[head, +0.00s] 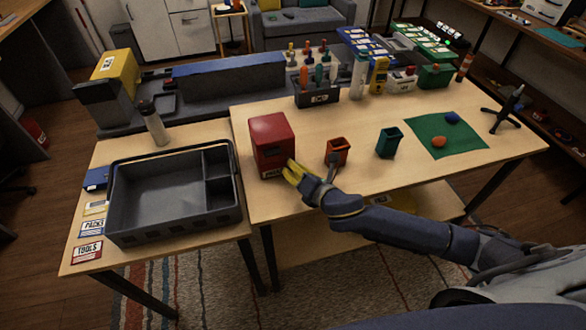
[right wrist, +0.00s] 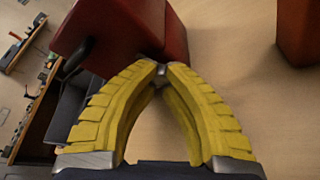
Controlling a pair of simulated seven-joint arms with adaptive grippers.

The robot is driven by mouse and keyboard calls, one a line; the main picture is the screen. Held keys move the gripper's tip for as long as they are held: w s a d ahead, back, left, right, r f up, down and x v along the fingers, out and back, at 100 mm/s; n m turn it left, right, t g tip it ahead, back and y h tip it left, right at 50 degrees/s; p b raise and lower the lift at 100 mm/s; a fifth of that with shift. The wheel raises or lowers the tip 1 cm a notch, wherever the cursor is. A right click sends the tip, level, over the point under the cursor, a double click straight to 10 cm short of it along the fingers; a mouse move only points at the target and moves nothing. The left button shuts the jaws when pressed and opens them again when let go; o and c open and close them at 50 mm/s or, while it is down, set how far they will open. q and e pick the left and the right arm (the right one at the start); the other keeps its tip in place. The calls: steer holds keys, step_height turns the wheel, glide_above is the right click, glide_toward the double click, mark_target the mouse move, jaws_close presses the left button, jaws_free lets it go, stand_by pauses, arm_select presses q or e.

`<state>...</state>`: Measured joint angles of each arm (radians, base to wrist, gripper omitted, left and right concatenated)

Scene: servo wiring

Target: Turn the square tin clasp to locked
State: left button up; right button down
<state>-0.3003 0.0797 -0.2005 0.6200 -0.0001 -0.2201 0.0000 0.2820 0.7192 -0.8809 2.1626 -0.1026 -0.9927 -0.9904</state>
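The red square tin (head: 268,138) stands on the table, left of its middle, and also shows at the top of the right wrist view (right wrist: 120,28). A dark lever-like piece (right wrist: 78,52) sits on one side of the tin in the wrist view; I cannot tell for sure that it is the clasp, or its setting. My right gripper (head: 289,168) is at the tin's lower right front corner. The tips appear close to the tin; contact is unclear. My left gripper is out of view.
A teal bin (head: 388,142) and a green mat (head: 465,145) lie farther right. A grey tray (head: 140,207) is on the left table. A tool holder (head: 318,96) stands behind.

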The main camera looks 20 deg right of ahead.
steer(key=shift+m, duration=0.4)
steer(key=c, duration=1.2)
jaws_free()
steer(key=shift+c, duration=0.2)
steer(key=shift+s, duration=0.1)
steer(key=v, duration=1.1)
steer(key=shift+s+d, duration=0.2)
steer(key=shift+s, duration=0.15)
steer(key=shift+o, duration=0.3)
